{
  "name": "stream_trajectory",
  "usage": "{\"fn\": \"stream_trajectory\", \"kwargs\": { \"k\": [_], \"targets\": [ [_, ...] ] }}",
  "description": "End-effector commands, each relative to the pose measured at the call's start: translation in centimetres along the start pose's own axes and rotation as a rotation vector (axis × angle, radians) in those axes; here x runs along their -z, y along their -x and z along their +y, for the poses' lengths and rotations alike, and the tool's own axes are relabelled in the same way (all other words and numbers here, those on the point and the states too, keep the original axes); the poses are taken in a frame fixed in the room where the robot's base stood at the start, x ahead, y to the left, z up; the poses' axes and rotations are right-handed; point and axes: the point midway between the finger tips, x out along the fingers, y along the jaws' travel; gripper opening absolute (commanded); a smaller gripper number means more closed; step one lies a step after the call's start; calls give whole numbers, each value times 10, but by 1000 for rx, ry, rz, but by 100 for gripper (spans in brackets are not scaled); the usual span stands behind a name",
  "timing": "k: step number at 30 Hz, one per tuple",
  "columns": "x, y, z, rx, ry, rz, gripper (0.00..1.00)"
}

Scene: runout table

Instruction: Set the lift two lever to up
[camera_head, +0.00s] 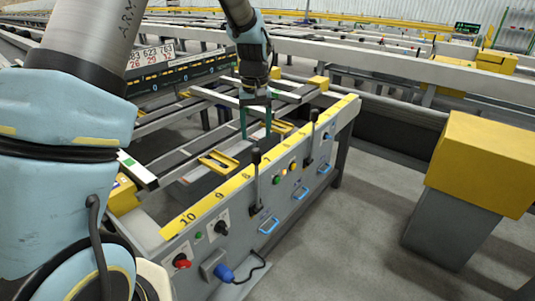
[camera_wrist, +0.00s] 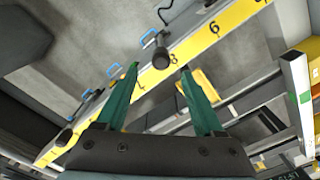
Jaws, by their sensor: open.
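Two black-handled levers stand on the grey front panel (camera_head: 240,225). The nearer lever (camera_head: 256,160) points up from its plate, close to the yellow strip; the farther lever (camera_head: 313,120) stands further along. I cannot read which is lift two. My gripper (camera_head: 256,132) is open and empty, its green fingers pointing down, above and behind the strip near the nearer lever.
The yellow numbered strip (camera_head: 205,205) tops the panel. Blue handles (camera_head: 268,225), a red button (camera_head: 181,261) and a blue plug (camera_head: 224,272) with a cable stick out below. A yellow-topped box (camera_head: 485,160) stands right. The floor (camera_head: 350,225) before the panel is clear.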

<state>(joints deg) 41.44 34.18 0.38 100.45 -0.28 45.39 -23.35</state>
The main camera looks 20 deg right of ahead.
Motion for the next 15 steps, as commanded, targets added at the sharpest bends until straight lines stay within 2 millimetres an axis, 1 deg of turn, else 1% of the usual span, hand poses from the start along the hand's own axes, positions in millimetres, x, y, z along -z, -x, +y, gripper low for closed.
{"fn": "stream_trajectory", "kwargs": {
  "k": [9,12,15],
  "targets": [
    [-1,-58,-1,2,0,-4,70],
    [-1,-72,-1,2,0,-4,70],
    [-1,-82,-1,1,0,-2,70]
  ]
}}
